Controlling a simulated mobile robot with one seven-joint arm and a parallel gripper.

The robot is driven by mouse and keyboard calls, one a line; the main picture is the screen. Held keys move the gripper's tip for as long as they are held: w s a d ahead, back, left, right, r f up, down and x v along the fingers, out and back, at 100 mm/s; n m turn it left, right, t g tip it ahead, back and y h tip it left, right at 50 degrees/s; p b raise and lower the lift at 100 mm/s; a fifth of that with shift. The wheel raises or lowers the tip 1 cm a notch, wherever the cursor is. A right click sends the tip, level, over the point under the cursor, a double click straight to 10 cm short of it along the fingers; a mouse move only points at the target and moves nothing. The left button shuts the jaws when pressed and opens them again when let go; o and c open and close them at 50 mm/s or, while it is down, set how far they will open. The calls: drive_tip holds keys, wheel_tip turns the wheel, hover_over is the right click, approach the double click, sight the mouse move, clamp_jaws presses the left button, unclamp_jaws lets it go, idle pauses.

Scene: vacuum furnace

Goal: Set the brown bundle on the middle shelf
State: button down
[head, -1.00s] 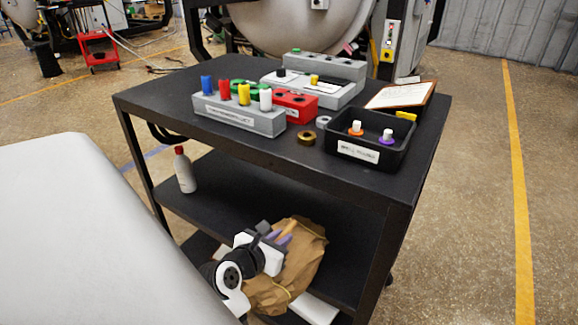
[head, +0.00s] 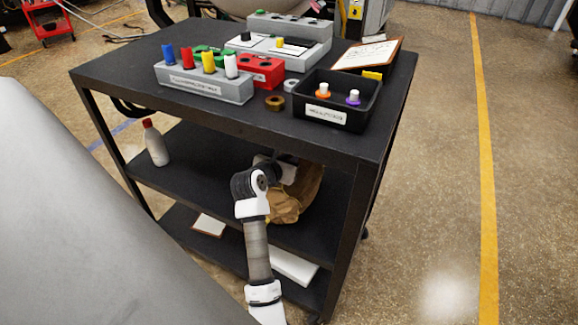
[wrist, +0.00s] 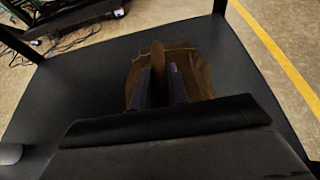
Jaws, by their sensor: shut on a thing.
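The brown bundle (head: 303,192) is in the right part of the cart's middle shelf space, below the top, partly hidden by my arm in the head view. In the wrist view the bundle (wrist: 204,76) lies around and beyond my gripper (wrist: 159,82), whose two fingers are shut on its raised middle. In the head view the fingertips are hidden behind my wrist and under the cart top. The middle shelf (head: 205,172) is a flat dark board. The bundle is over it, but I cannot tell whether its underside touches.
A white bottle with a red cap (head: 155,143) stands at the shelf's left end. The cart top (head: 215,113) is close above and holds a peg block (head: 203,84) and a black bin (head: 338,100). A corner post (head: 352,215) stands right of the bundle.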

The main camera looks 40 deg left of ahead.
drive_tip(key=shift+w+a+r, duration=0.1)
drive_tip(key=shift+w+a, duration=0.05)
drive_tip(key=shift+w, duration=0.2)
drive_tip(key=shift+f, duration=1.8)
drive_tip(key=c, duration=1.4)
unclamp_jaws()
drive_tip(key=shift+f, duration=0.15)
drive_tip(key=shift+o, duration=0.2)
drive_tip(key=shift+s+r, duration=0.25)
drive_tip(key=shift+s, duration=0.05)
drive_tip(key=v, duration=1.1)
drive_tip(key=shift+s+d, duration=0.25)
